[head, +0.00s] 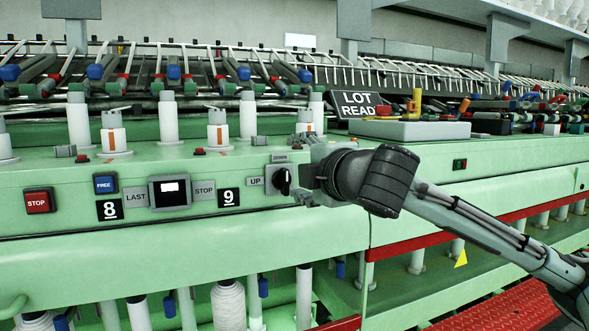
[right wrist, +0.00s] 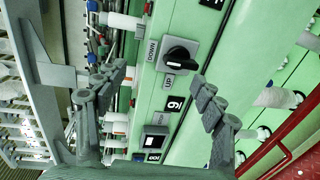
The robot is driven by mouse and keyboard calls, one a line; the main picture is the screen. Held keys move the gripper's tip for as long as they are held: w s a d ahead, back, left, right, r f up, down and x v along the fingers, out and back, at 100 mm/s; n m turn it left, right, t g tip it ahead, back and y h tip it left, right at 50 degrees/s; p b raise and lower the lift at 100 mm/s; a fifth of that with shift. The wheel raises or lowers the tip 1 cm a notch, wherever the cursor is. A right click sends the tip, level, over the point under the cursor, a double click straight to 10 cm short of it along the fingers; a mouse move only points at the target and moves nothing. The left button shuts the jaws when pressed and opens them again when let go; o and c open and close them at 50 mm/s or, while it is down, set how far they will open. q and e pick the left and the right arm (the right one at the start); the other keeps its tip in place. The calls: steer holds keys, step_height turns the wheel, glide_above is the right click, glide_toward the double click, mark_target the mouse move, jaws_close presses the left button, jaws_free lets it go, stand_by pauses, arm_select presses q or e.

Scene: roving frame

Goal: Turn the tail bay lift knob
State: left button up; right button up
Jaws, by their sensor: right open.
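The lift knob (head: 282,180) is a black rotary handle on a grey plate on the green machine front, with a DOWN label above it and an UP label to its left. In the right wrist view the knob (right wrist: 182,57) lies just beyond the fingertips, with clear space around it. My right gripper (head: 299,172) is open at the knob's right side, one finger above and one below knob height. In the right wrist view the open fingers (right wrist: 156,80) stand to either side of the knob and hold nothing. My left gripper is not in view.
White bobbins (head: 168,118) stand on the ledge above. A LOT READ sign (head: 362,104) stands behind my right arm.

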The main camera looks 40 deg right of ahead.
steer(key=shift+b+v, duration=0.3)
steer(key=shift+v, duration=0.7)
steer(key=shift+f, duration=0.15)
